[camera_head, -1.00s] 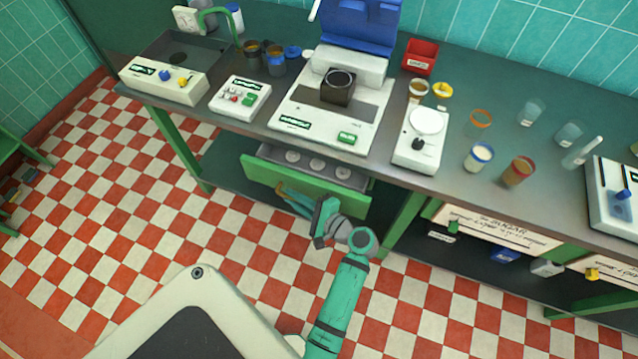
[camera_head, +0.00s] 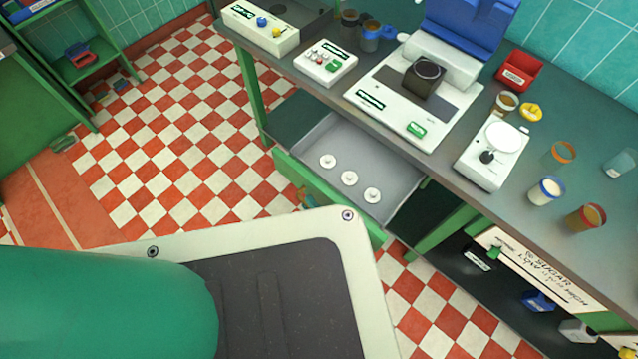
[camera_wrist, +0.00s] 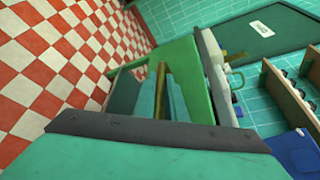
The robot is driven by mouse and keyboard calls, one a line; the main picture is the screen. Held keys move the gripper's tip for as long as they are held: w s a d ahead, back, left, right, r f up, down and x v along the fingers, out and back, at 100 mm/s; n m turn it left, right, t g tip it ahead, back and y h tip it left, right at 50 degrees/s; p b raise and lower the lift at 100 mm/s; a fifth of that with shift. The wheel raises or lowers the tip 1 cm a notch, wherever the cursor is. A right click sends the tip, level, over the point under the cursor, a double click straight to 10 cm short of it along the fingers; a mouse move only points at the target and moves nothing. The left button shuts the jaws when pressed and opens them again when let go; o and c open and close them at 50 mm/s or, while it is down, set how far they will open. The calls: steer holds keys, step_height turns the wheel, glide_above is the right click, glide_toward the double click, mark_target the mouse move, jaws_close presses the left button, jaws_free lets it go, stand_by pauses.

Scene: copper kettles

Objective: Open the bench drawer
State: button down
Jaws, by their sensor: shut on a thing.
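The bench drawer (camera_head: 325,135) is pulled out from under the bench in the head view. Its grey tray shows, with three small white round pieces (camera_head: 349,178) in a row. Its green front (camera_head: 290,168) is partly hidden by my base. My gripper (camera_head: 307,198) shows only as a small patch at the drawer front there, the rest hidden behind my base. In the wrist view my gripper (camera_wrist: 162,100) is shut on the drawer's brownish handle (camera_wrist: 161,78), beside the green front (camera_wrist: 190,65).
The bench top (camera_head: 340,50) carries a large white machine (camera_head: 415,95), a smaller scale-like device (camera_head: 492,155), a red bin (camera_head: 519,70) and several cups. A bench leg (camera_head: 440,232) stands right of the drawer. Checkered floor (camera_head: 180,140) lies open to the left.

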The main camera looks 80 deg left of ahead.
steer(key=shift+w+d+f, duration=0.15)
steer(key=shift+w+f, duration=0.05)
steer(key=shift+w, duration=0.1)
steer(key=c, duration=2.1)
jaws_free()
steer(key=shift+s, duration=0.1)
steer(key=shift+r, duration=0.1)
steer(key=v, duration=1)
steer(key=shift+d+r, duration=0.1)
steer(key=shift+d, duration=0.25)
